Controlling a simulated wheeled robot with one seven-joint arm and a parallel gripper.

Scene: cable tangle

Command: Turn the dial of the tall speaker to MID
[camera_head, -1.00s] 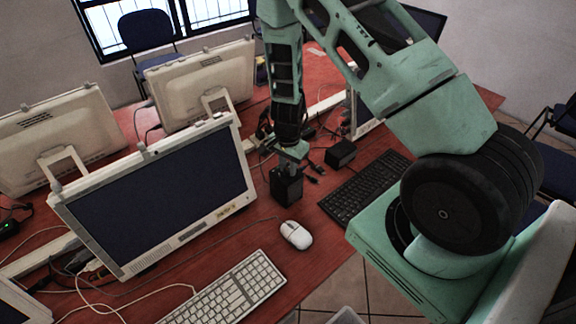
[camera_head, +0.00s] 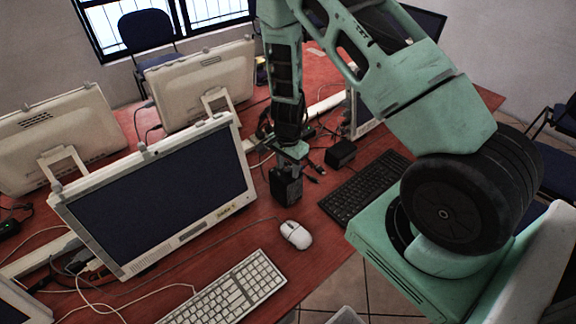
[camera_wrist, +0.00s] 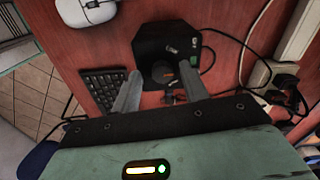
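The tall speaker (camera_head: 286,188) is a black box standing on the red table, right of the near monitor and behind the mouse. In the wrist view I look down on the speaker's top (camera_wrist: 150,42), where a dark round dial (camera_wrist: 162,72) sits, with a small light-coloured part and a green mark beyond it. My gripper (camera_wrist: 160,74) is over the speaker, one finger on each side of the dial, with visible gaps. In the head view my gripper (camera_head: 292,155) points down just above the speaker. I cannot read the dial's setting or find the MID mark.
A white mouse (camera_head: 296,235) and white keyboard (camera_head: 228,290) lie in front. A black keyboard (camera_head: 364,187) and a lower black box (camera_head: 341,153) are at right. The monitor (camera_head: 155,195) stands close at left. Loose cables (camera_wrist: 246,50) lie beside the speaker.

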